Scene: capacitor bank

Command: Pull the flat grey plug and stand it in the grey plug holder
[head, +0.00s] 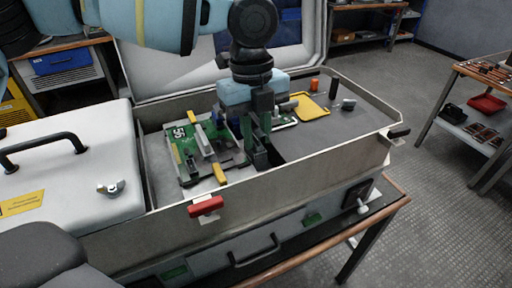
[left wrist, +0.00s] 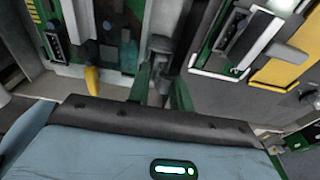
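My left gripper (head: 257,135) points down into the open case, at the right edge of the green circuit board (head: 188,158). In the left wrist view its two green fingers (left wrist: 161,88) stand on either side of a dark grey upright piece (left wrist: 160,45). This piece may be the flat grey plug, and I cannot tell whether the fingers grip it. In the head view a dark block (head: 258,159) sits just under the fingertips, partly hidden by them. I cannot make out the grey plug holder for certain. My right gripper is not in view.
A yellow tray (head: 310,107) lies on the case's grey panel (head: 318,135), with an orange and some dark upright pieces near it. Yellow-ended bars (head: 219,173) rise from the board. The case wall (head: 300,178) carries a red latch (head: 206,206). A white lid with a handle is at left.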

